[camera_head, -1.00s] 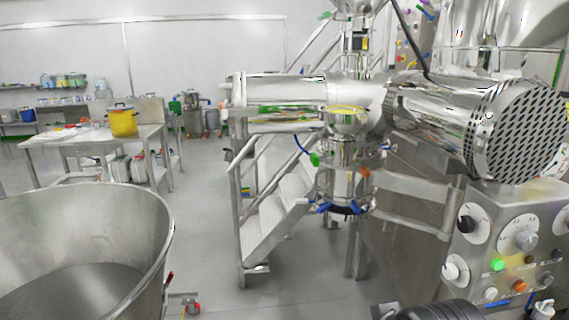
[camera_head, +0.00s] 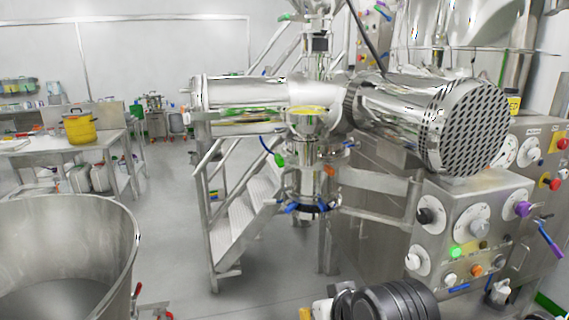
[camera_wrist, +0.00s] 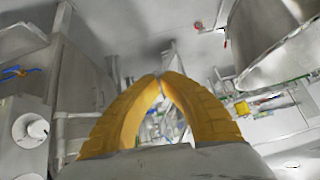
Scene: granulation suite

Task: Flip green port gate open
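A small green part (camera_head: 279,160), which looks like the green port gate's handle, sits on the left side of the steel vertical port (camera_head: 307,182) in the head view. An orange part (camera_head: 328,171) is on the port's right side, and blue clamps (camera_head: 292,208) ring its lower end. My gripper (camera_wrist: 160,77) shows in the wrist view as two yellow ribbed fingers with tips together and nothing visible held. It is apart from the port, and I cannot make out the green part in the wrist view.
A large steel bowl (camera_head: 66,235) stands at the left front. A control panel (camera_head: 465,235) with knobs stands at the right, below a perforated drum end (camera_head: 465,130). Metal stairs (camera_head: 240,225) stand behind the port. Floor between bowl and stairs is clear.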

